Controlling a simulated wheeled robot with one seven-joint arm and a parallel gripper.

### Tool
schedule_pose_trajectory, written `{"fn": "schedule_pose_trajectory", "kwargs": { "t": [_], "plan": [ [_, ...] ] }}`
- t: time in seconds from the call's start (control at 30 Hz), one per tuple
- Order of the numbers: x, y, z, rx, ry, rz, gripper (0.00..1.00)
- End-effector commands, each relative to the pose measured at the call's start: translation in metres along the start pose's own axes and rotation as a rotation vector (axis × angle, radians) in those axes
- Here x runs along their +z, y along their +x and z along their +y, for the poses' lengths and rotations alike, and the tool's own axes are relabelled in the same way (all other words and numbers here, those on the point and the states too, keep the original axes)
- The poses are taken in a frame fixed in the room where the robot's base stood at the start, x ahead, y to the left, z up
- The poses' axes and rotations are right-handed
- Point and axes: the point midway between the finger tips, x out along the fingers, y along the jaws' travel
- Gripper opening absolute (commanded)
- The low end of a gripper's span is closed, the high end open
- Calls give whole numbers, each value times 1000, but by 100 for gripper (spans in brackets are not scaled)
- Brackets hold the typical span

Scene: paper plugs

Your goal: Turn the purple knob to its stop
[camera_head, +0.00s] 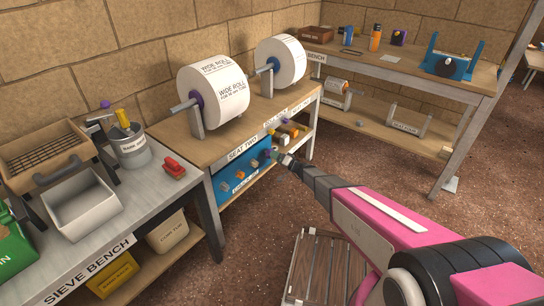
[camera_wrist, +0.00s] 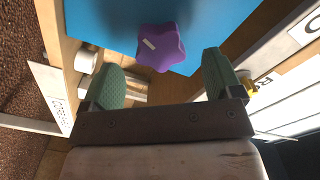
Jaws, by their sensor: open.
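The purple knob (camera_wrist: 165,50) is a lobed, star-like knob with a short white mark on its left part. It sits on a blue panel (camera_wrist: 95,22), which also shows under the bench top in the head view (camera_head: 229,190). My gripper (camera_wrist: 162,72) is open, with one green-padded finger to each side of the knob's line. The knob lies just ahead of the fingertips, a little above the midpoint in the wrist view; contact does not show. In the head view my gripper (camera_head: 274,155) is at the panel's right end and mostly hides the knob.
Several other knobs (camera_head: 240,174) sit along the blue panel to the left. Two large paper rolls (camera_head: 213,88) stand on the bench above. A slatted pallet (camera_head: 328,270) lies on the floor below my arm. A sieve bench (camera_head: 120,215) stands at the left.

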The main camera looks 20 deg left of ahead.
Motion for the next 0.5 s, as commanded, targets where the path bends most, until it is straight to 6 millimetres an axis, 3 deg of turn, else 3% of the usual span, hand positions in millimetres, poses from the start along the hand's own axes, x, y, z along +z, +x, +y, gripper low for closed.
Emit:
{"fn": "schedule_pose_trajectory", "kwargs": {
  "t": [0.5],
  "plan": [
    [0,-6,0,0,72,0,85]
  ]
}}
